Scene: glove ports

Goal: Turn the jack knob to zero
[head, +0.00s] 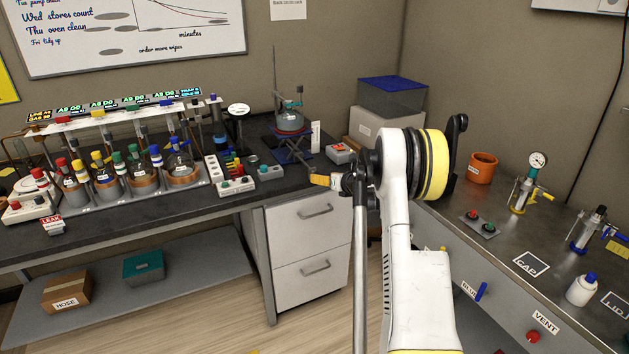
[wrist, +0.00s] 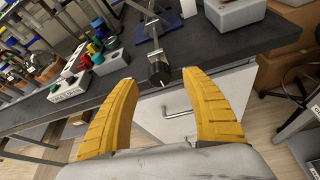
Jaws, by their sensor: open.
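The lab jack (head: 291,148), with blue plates and crossed metal legs, stands on the dark bench below a round flask (head: 290,121). In the wrist view a metal rod runs from the jack towards me and ends in a dark round knob (wrist: 158,74). My gripper (wrist: 161,78) is open. Its two yellow fingers appear on either side of the knob, with visible gaps on both sides. I cannot tell whether the fingertips reach to the knob's depth. In the head view my gripper (head: 321,180) is at the bench's front edge, and the knob is not clearly visible.
A grey box with a teal button (head: 264,172) and a box with red and green buttons (head: 232,184) sit left of the jack. A grey box with a red top part (head: 340,153) is to its right. White drawers (head: 308,215) are below the bench edge.

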